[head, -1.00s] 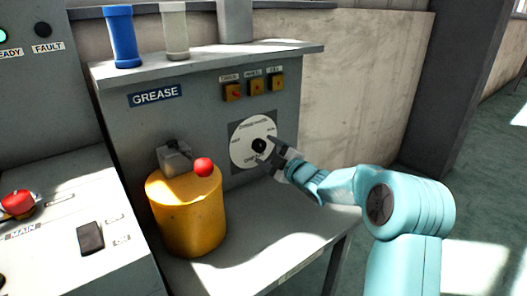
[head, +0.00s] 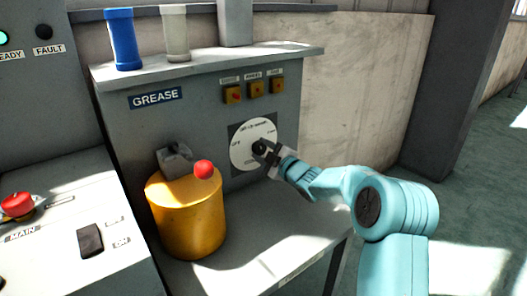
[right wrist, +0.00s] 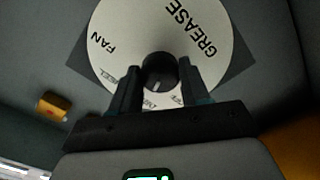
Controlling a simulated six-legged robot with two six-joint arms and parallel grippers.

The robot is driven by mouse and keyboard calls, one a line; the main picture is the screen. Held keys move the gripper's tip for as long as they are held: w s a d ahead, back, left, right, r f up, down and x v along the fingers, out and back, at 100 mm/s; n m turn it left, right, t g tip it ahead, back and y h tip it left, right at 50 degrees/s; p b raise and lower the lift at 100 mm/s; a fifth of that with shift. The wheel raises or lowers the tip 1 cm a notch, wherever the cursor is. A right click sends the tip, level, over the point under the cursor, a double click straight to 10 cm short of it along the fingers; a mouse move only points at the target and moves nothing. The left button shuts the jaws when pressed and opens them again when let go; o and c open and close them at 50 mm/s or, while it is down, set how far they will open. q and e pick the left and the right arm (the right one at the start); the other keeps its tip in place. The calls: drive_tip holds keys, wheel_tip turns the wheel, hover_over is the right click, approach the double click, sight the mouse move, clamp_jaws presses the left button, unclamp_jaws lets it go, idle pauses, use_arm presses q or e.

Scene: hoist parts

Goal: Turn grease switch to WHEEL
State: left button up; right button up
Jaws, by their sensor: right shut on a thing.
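The grease switch is a black round knob (head: 258,146) at the centre of a white dial (head: 243,155) on the grey GREASE panel. My right gripper (head: 264,152) is at the dial, shut on the knob. In the right wrist view, the knob (right wrist: 160,68) sits between the two dark fingers (right wrist: 158,82). A small light mark shows on it. The dial (right wrist: 115,25) reads FAN and GREASE in large print there; smaller labels near the fingers are too dim to read surely. My left gripper is not in view.
A yellow drum (head: 188,220) with a red ball (head: 203,169) on a lever stands left of the dial. Orange switch boxes (head: 255,87) are above it. Blue (head: 122,40) and pale (head: 175,32) cylinders stand on the top shelf. Open floor lies at right.

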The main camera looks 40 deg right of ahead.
drive_tip(key=m+p, duration=0.3)
drive_tip(key=m, duration=0.2)
drive_tip(key=shift+m, duration=0.3)
drive_tip(key=shift+f+m+p, duration=0.1)
drive_tip(key=shift+m+p, duration=0.6)
drive_tip(key=shift+m, duration=0.8)
drive_tip(key=o, duration=1.1)
drive_tip(key=shift+c, duration=0.2)
drive_tip(key=s+a+p, duration=0.1)
drive_tip(key=s, duration=1.5)
drive_tip(key=shift+s+a+p, duration=0.15)
drive_tip(key=shift+a+p, duration=0.15)
drive_tip(key=shift+a, duration=0.1)
